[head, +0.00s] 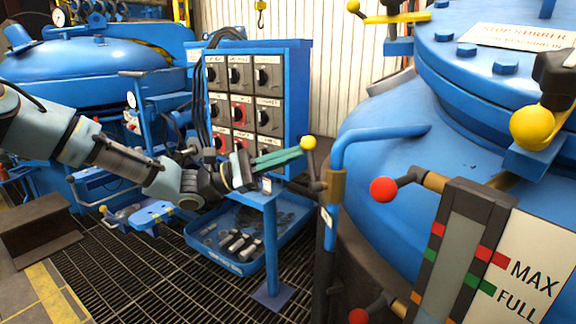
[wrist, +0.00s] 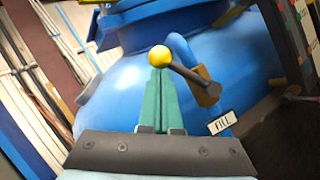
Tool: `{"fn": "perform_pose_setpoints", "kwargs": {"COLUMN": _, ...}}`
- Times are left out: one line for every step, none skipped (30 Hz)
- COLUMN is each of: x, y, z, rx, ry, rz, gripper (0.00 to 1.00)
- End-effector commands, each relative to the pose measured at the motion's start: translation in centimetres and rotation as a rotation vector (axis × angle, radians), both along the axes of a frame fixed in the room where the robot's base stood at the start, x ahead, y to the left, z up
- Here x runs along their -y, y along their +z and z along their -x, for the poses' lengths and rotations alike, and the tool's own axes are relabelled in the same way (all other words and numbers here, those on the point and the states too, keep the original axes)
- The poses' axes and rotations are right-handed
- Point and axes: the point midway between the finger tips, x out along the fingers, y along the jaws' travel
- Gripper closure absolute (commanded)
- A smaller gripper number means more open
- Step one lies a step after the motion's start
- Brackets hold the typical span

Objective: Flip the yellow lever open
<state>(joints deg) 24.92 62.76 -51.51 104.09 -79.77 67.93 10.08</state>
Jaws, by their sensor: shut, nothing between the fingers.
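A small white label (wrist: 221,122) is below the valve.
The large blue furnace vessel (head: 385,180) fills the right. A red-knobbed lever (head: 384,189) and a level gauge (head: 462,240) stand right of the valve. A switch panel (head: 240,95) is behind my gripper. A blue tray (head: 225,262) with tools lies below.

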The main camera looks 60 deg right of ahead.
Motion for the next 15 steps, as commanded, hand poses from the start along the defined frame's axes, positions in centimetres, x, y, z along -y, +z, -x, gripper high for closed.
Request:
{"fn": "perform_pose_setpoints", "kwargs": {"x": -0.1, "y": 0.3, "z": 0.2, "rx": 0.035, "ry": 0.0, "rz": 0.032, "gripper": 1.0}}
{"fn": "perform_pose_setpoints", "kwargs": {"x": -0.3, "y": 0.5, "z": 0.3, "rx": 0.057, "ry": -0.001, "rz": 0.05, "gripper": 1.0}}
{"fn": "perform_pose_setpoints", "kwargs": {"x": -0.4, "y": 0.7, "z": 0.4, "rx": 0.085, "ry": -0.001, "rz": 0.073, "gripper": 1.0}}
{"fn": "perform_pose_setpoints", "kwargs": {"x": -0.4, "y": 0.8, "z": 0.6, "rx": 0.107, "ry": -0.001, "rz": 0.09, "gripper": 1.0}}
{"fn": "perform_pose_setpoints", "kwargs": {"x": -0.5, "y": 0.9, "z": 0.7, "rx": 0.126, "ry": -0.001, "rz": 0.106, "gripper": 1.0}}
{"fn": "perform_pose_setpoints", "kwargs": {"x": -0.7, "y": 1.1, "z": 0.8, "rx": 0.153, "ry": -0.001, "rz": 0.129, "gripper": 1.0}}
{"fn": "perform_pose_setpoints", "kwargs": {"x": -0.8, "y": 1.2, "z": 0.9, "rx": 0.172, "ry": -0.001, "rz": 0.144, "gripper": 1.0}}
{"fn": "perform_pose_setpoints", "kwargs": {"x": -0.8, "y": 1.4, "z": 1.0, "rx": 0.19, "ry": 0.0, "rz": 0.16, "gripper": 1.0}}
{"fn": "perform_pose_setpoints", "kwargs": {"x": -1.0, "y": 1.5, "z": 1.2, "rx": 0.215, "ry": -0.001, "rz": 0.179, "gripper": 1.0}}
{"fn": "perform_pose_setpoints", "kwargs": {"x": -1.1, "y": 1.6, "z": 1.3, "rx": 0.232, "ry": -0.001, "rz": 0.193, "gripper": 1.0}}
{"fn": "perform_pose_setpoints", "kwargs": {"x": -1.2, "y": 1.7, "z": 1.4, "rx": 0.248, "ry": -0.001, "rz": 0.207, "gripper": 1.0}}
{"fn": "perform_pose_setpoints", "kwargs": {"x": -1.3, "y": 1.8, "z": 1.6, "rx": 0.268, "ry": -0.002, "rz": 0.224, "gripper": 1.0}}
{"fn": "perform_pose_setpoints", "kwargs": {"x": -1.3, "y": 1.9, "z": 1.6, "rx": 0.283, "ry": -0.002, "rz": 0.236, "gripper": 1.0}}
{"fn": "perform_pose_setpoints", "kwargs": {"x": -1.4, "y": 1.9, "z": 1.7, "rx": 0.296, "ry": -0.002, "rz": 0.247, "gripper": 1.0}}
{"fn": "perform_pose_setpoints", "kwargs": {"x": -1.5, "y": 2.0, "z": 1.8, "rx": 0.314, "ry": -0.001, "rz": 0.26, "gripper": 1.0}}
